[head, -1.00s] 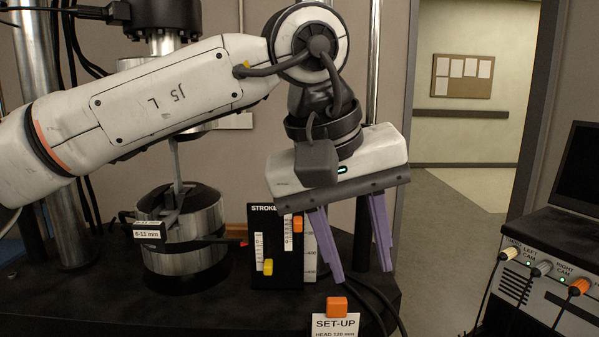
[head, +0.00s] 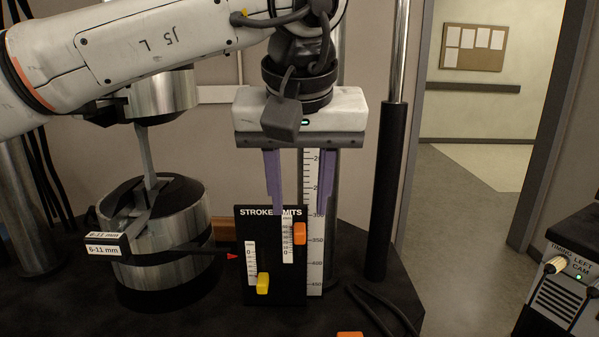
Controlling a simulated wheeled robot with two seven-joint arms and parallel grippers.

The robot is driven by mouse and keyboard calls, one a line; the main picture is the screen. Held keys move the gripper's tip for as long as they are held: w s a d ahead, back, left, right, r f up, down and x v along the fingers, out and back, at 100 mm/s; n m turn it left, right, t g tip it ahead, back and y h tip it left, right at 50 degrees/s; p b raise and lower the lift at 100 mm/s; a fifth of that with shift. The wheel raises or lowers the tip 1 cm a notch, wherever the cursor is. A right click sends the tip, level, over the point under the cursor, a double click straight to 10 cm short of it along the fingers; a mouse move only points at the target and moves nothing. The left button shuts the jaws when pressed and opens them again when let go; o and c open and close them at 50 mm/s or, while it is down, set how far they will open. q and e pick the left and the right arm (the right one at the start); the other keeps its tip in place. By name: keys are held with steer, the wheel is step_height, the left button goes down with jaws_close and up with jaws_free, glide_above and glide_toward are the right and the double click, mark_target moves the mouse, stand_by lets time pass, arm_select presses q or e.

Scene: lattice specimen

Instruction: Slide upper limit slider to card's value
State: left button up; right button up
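The black STROKE LIMITS panel (head: 271,291) stands upright at the middle, part of its title hidden by a finger. It has two slots with white scales. The orange slider (head: 300,233) is high at the right scale; the yellow slider (head: 262,283) is lower at the left scale. My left gripper (head: 300,211) points down with its purple fingers apart and empty. Its tips are near the panel's top edge, just above the orange slider in the picture; depth is unclear. The set-up card is out of view; only an orange block (head: 350,334) shows at the bottom edge. My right gripper is not in view.
A tall ruler (head: 315,275) stands behind the panel's right side. A metal test column (head: 165,262) with a 6-11 mm label (head: 103,249) stands at the left. A black-sleeved post (head: 379,190) rises at the right, with dark cables (head: 380,310) near its foot.

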mark_target(300, 230)
arm_select(q)
steer(key=x, duration=0.6)
steer(key=shift+w+f, duration=0.15)
jaws_close()
steer(key=shift+f, duration=0.1)
